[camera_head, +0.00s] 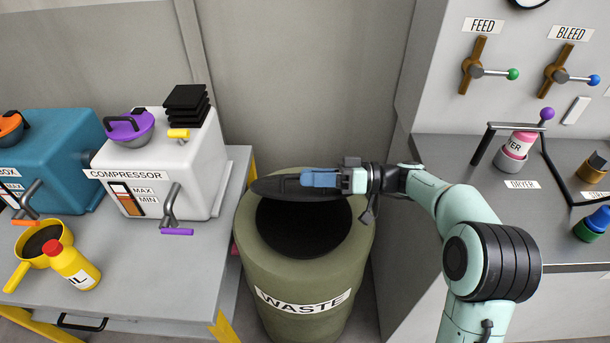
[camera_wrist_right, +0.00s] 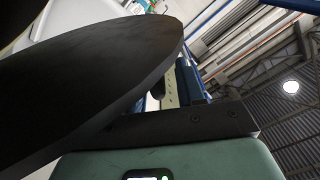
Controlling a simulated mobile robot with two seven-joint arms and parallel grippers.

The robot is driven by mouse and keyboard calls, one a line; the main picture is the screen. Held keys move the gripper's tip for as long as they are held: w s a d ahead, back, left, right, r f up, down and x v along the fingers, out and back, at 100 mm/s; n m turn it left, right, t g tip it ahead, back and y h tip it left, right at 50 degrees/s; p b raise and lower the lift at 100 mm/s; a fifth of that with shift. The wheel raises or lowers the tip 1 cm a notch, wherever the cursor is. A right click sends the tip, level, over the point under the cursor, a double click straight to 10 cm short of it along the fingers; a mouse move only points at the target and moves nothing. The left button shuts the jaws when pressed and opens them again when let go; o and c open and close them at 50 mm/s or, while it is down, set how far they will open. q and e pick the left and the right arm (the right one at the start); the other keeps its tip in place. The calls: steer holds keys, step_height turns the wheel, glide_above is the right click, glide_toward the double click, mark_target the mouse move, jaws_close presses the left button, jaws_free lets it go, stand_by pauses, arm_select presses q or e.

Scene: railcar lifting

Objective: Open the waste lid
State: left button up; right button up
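The olive-green waste bin (camera_head: 318,281), labelled WASTE, stands in the middle of the head view. Its dark opening shows below the black lid (camera_head: 270,187), which is raised and tilted above the rear of the rim. My right gripper (camera_head: 322,178) reaches in from the right with its blue fingers at the lid. In the right wrist view the lid (camera_wrist_right: 90,80) fills the left side as a big dark disc, close in front of the blue fingers (camera_wrist_right: 190,82). It partly hides them, so their grip cannot be made out. My left gripper is not in view.
A grey table on the left holds the white compressor box (camera_head: 165,165), a teal box (camera_head: 55,155), a yellow funnel (camera_head: 38,243) and an oil bottle (camera_head: 74,267). A counter with a dryer bottle (camera_head: 515,152) stands right. Walls close in behind the bin.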

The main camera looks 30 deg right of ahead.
steer(key=shift+x, duration=1)
jaws_close()
steer(key=shift+w+d+r, duration=0.1)
